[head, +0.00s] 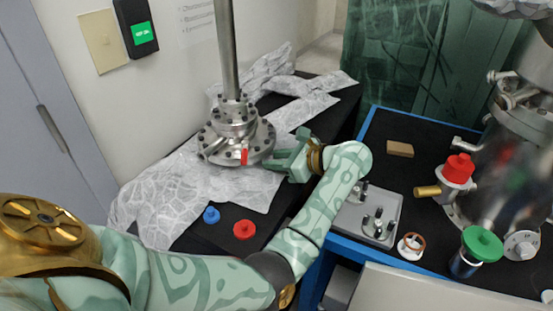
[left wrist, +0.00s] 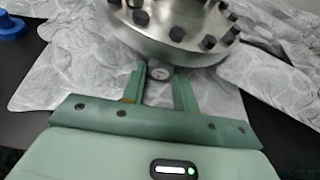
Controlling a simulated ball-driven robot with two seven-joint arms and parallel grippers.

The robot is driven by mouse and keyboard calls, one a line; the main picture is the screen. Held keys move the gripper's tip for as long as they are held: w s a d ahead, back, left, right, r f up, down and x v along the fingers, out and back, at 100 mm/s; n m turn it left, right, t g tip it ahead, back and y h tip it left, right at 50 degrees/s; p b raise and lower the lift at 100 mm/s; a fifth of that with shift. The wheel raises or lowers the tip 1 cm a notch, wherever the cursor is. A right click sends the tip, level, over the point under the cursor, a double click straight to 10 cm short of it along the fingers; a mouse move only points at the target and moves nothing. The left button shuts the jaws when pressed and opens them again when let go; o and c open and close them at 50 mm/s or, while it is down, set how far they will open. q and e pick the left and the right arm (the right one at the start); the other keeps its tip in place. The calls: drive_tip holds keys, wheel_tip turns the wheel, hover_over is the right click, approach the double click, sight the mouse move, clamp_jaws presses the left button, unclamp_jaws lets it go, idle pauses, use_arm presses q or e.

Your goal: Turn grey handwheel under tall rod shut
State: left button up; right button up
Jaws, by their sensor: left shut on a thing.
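The tall metal rod (head: 227,50) stands upright on a bolted steel flange assembly (head: 236,135), which rests on crumpled foil. My left gripper (head: 279,160) is low at the right side of this flange. In the left wrist view, its fingers (left wrist: 160,84) reach under the flange's bolted rim (left wrist: 170,40). A small round grey part with a pale centre, seemingly the grey handwheel (left wrist: 160,73), sits between the fingertips, and the gripper is shut on it. In the head view the fingers and the flange hide this handwheel. My right gripper is out of view.
A red tab (head: 244,157) sticks out at the flange's front. A blue knob (head: 211,215) and a red knob (head: 244,229) lie on the black table. At right, a blue-edged bench holds a metal plate (head: 368,215), a brown block (head: 399,149) and a steel chamber (head: 500,150).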

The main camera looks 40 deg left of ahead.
use_arm(q)
drive_tip(key=shift+w+m+g, duration=0.15)
drive_tip(key=shift+m+g, duration=0.55)
drive_tip(key=shift+m, duration=0.3)
drive_tip(key=shift+m+g+h, duration=0.3)
drive_tip(key=shift+m+g, duration=0.2)
drive_tip(key=shift+m, duration=0.4)
drive_tip(key=o, duration=1)
drive_tip(key=shift+c, duration=0.2)
